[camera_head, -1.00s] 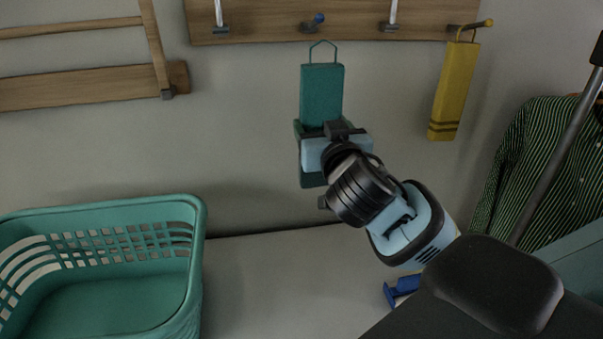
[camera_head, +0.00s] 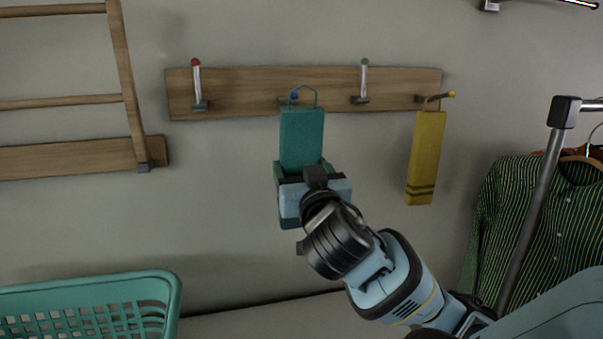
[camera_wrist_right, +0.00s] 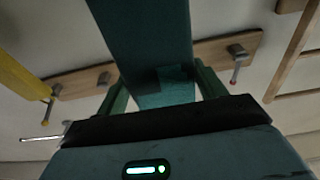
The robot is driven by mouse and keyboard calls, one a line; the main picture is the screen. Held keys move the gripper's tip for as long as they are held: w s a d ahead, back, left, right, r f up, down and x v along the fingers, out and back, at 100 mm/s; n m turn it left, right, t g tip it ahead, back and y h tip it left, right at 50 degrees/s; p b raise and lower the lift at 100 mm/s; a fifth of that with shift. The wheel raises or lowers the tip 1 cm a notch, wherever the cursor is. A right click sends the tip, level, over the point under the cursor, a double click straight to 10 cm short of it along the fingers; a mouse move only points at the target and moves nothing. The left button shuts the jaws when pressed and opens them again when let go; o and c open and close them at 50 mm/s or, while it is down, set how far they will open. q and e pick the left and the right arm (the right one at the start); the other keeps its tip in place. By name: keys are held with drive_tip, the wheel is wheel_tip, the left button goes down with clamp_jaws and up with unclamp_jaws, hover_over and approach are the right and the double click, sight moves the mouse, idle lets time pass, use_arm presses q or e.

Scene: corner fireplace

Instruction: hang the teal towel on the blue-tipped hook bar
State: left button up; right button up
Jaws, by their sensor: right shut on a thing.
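The teal towel (camera_head: 301,138) hangs upright in my right gripper (camera_head: 300,174), its wire loop (camera_head: 303,92) uppermost. The right gripper is shut on the towel's lower part; the wrist view also shows the towel (camera_wrist_right: 140,35) between the two fingers (camera_wrist_right: 163,92). The blue-tipped hook (camera_head: 294,97) on the wooden bar (camera_head: 240,92) shows within the loop's outline in the head view. I cannot tell whether the loop is around the hook or just in front of it. In the wrist view the towel hides that hook. My left gripper is not in view.
A red-tipped hook (camera_head: 197,82) is to the left, a green-tipped hook (camera_head: 363,82) to the right. A yellow towel (camera_head: 426,158) hangs on the yellow-tipped hook (camera_head: 450,94). A teal basket (camera_head: 150,285) stands lower left, striped shirts (camera_head: 510,200) hang at right.

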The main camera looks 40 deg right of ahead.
drive_tip(key=shift+w+d+f+b, duration=0.1)
drive_tip(key=shift+w+d+b, duration=0.35)
drive_tip(key=shift+w, duration=0.45)
drive_tip(key=shift+w+d+f+b, duration=0.1)
drive_tip(key=shift+w+d+b, duration=0.1)
drive_tip(key=shift+w+d, duration=0.5)
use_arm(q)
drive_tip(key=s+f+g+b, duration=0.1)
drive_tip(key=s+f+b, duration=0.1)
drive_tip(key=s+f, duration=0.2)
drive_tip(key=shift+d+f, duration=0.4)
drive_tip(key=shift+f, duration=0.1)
use_arm(e)
drive_tip(key=w+d+f, duration=0.2)
drive_tip(key=w+d, duration=0.2)
drive_tip(key=w, duration=0.4)
drive_tip(key=shift+w+f, duration=0.15)
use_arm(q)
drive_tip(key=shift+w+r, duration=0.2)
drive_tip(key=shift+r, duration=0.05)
